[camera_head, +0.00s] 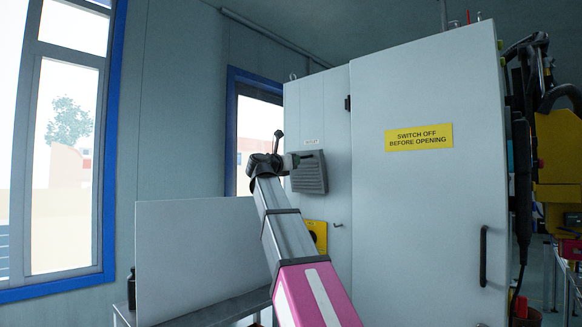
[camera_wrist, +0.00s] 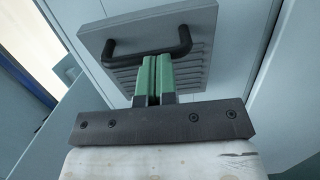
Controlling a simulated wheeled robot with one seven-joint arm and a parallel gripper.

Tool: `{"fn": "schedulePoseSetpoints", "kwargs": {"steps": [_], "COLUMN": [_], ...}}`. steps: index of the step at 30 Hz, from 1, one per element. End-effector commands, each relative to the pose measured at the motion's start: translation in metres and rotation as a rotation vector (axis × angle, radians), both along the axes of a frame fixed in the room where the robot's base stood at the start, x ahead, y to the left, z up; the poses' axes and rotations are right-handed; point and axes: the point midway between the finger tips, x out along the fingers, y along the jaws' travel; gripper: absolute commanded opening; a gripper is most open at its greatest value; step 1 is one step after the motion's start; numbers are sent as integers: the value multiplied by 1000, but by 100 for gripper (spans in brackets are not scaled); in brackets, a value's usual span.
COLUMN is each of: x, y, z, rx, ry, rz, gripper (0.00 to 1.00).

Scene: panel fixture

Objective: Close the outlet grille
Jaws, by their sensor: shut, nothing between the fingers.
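The outlet grille (camera_head: 311,173) is a grey slatted square on the tall light-grey cabinet, under a small label. In the wrist view the grille (camera_wrist: 190,73) fills the upper middle, with a black bar handle (camera_wrist: 122,50) across its face. It stands out from the cabinet face; how far it is swung out is hard to tell. My gripper (camera_head: 291,160) is at the grille's left side in the head view. In the wrist view its green fingertips (camera_wrist: 155,62) are together and empty, just below the handle. Whether they touch it is unclear.
The cabinet door (camera_head: 430,200) on the right bears a yellow warning sign (camera_head: 419,137) and a black handle (camera_head: 483,256). A yellow panel (camera_head: 316,236) sits below the grille. A pale board (camera_head: 200,255) stands at the lower left. Windows are at the left.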

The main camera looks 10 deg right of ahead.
Motion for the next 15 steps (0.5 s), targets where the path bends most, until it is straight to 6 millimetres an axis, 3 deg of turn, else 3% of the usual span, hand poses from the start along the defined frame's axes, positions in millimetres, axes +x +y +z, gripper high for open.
{"fn": "schedulePoseSetpoints", "kwargs": {"steps": [15], "x": [15], "y": [-20], "z": [19], "rx": [-1], "ry": [-1], "rz": [0], "gripper": [0]}}
